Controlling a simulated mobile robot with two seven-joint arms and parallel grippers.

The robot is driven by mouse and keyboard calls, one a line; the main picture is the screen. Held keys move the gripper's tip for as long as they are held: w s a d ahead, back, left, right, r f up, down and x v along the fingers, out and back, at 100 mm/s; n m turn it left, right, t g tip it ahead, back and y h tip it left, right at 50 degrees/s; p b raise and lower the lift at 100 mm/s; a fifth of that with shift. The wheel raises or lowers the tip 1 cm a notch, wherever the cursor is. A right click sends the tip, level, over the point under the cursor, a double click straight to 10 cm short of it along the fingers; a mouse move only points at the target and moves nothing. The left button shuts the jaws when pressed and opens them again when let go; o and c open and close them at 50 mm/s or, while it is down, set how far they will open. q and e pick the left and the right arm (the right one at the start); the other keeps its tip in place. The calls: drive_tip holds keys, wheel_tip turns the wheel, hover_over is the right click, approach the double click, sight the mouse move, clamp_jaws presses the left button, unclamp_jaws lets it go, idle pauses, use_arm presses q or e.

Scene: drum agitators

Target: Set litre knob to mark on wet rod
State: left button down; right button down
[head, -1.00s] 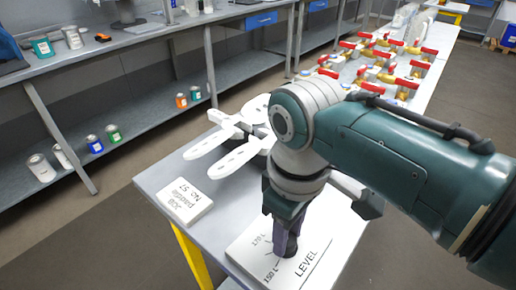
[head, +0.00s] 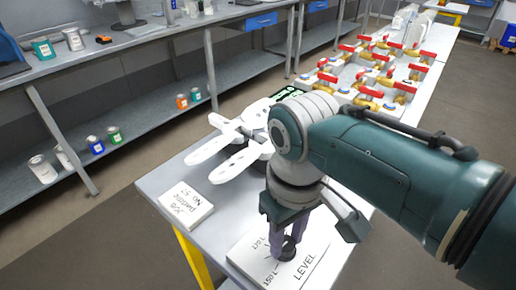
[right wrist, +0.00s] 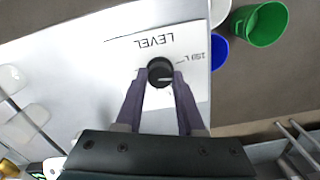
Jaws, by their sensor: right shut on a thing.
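The litre knob is a small round black knob (right wrist: 160,72) on a white plate (right wrist: 197,88) printed "LEVEL". My right gripper (right wrist: 158,74) has its two dark purple fingers on either side of the knob, shut on it. A light pointer line on the knob runs toward the right in the right wrist view, roughly toward the "150 L" side. In the head view the plate (head: 312,262) shows "170" and "150 L" marks, and my right gripper (head: 281,240) stands over the knob. I cannot make out a wet rod. My left gripper is not in view.
White paddles (head: 210,150) lie on the bench left of my arm, near a card (head: 185,204) reading "paddle". Red-handled brass valves (head: 400,88) stand in rows behind. A green bin (right wrist: 262,24) and a blue bin (right wrist: 219,52) stand beside the bench.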

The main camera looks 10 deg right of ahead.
sight(286, 242)
drive_tip(key=shift+m+p, duration=0.6)
drive_tip(key=shift+m, duration=1.6)
drive_tip(key=c, duration=0.5)
unclamp_jaws()
wheel_tip(286, 242, up, 10)
drive_tip(key=p, duration=0.4)
